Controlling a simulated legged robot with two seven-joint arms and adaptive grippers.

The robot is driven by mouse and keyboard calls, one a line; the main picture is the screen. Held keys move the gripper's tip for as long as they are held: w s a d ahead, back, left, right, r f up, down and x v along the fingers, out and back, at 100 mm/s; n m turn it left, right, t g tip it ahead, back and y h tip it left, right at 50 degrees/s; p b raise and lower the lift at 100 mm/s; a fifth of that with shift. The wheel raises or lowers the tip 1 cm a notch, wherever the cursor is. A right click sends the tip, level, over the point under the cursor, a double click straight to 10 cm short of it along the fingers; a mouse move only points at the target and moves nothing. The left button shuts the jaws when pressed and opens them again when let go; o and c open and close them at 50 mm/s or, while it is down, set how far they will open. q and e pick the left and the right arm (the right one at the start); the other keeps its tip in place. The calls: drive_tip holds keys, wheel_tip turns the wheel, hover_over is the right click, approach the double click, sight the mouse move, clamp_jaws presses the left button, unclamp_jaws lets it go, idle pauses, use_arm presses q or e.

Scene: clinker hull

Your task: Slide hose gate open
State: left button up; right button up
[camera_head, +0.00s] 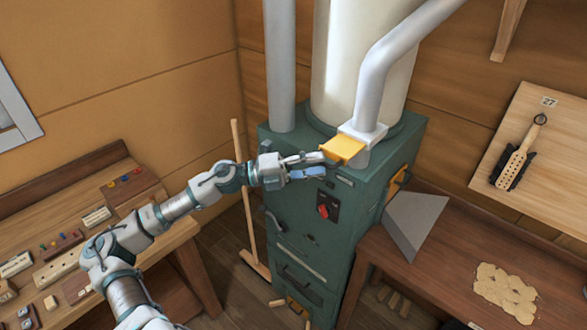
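The hose gate is a yellow plate (342,148) that sticks out to the left from a pale collar (363,134) at the foot of a bent grey hose pipe (374,85). The collar sits above the green machine cabinet (340,215). My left gripper (322,164) reaches in from the left, with its fingertips just below and left of the plate's outer end. Its two fingers look apart, with nothing seen between them. I cannot tell whether a fingertip touches the plate. My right gripper is not in view.
A workbench (165,235) with small blocks and tools stands at left. A broom (245,200) leans beside the cabinet. A dark bench (450,270) at right holds a tan patch (505,292). A straight grey pipe (280,70) and white cylinder (335,65) rise behind the gate.

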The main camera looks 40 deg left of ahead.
use_arm(q)
drive_tip(key=v, duration=0.5)
drive_tip(key=shift+s+a+f, duration=0.15)
drive_tip(key=shift+s, duration=0.2)
idle(0.5)
